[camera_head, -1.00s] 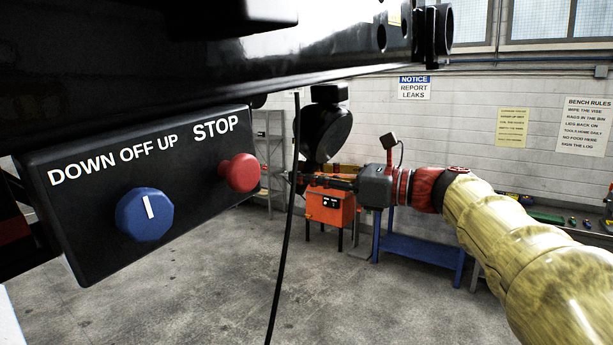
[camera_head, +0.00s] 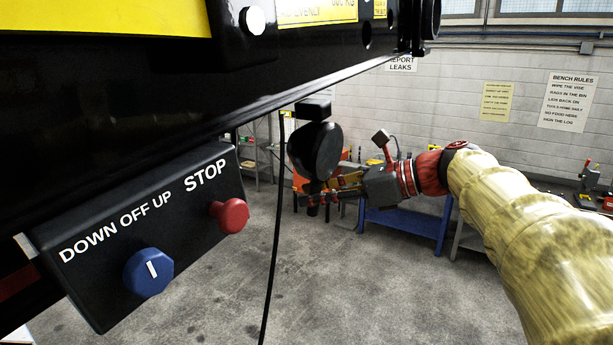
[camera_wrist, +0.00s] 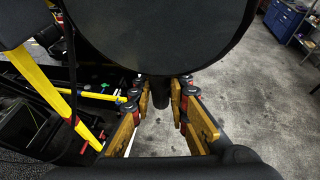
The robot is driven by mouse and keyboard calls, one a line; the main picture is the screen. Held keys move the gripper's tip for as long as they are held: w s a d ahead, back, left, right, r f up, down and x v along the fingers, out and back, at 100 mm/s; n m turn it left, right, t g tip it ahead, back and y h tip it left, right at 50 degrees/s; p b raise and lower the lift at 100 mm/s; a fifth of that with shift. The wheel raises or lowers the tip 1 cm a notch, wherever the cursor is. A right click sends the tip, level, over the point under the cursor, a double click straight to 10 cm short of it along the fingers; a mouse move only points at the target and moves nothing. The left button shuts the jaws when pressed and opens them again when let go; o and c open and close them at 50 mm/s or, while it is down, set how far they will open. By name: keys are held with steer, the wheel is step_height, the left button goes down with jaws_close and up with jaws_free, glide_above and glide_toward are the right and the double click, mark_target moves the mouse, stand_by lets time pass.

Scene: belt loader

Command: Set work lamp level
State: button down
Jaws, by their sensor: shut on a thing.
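The work lamp (camera_head: 315,150) is a round black head hanging below a small black block under the dark beam. Its disc stands steep in the head view; I cannot tell whether it is level. A short dark handle sticks out below it. My gripper (camera_head: 318,194) reaches in from the right, under the lamp head. In the wrist view the lamp's dark disc (camera_wrist: 160,35) fills the top, and its handle (camera_wrist: 161,90) drops between the yellow-brown finger pads of my gripper (camera_wrist: 165,105). The fingers are shut on the handle.
A control box (camera_head: 130,235) with a blue knob and red STOP button is close at left, under the black beam (camera_head: 120,110). A thin black cable (camera_head: 273,240) hangs near the lamp. A blue bench (camera_head: 405,226) stands behind. Open concrete floor lies below.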

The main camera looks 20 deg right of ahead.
steer(key=p, duration=0.1)
steer(key=s+d+g+h+p, duration=0.1)
steer(key=shift+s+r+p, duration=0.1)
steer(key=shift+s+p, duration=0.15)
steer(key=shift+p, duration=0.05)
steer(key=c, duration=1.7)
jaws_free()
steer(key=shift+d, duration=0.15)
steer(key=v, duration=1.2)
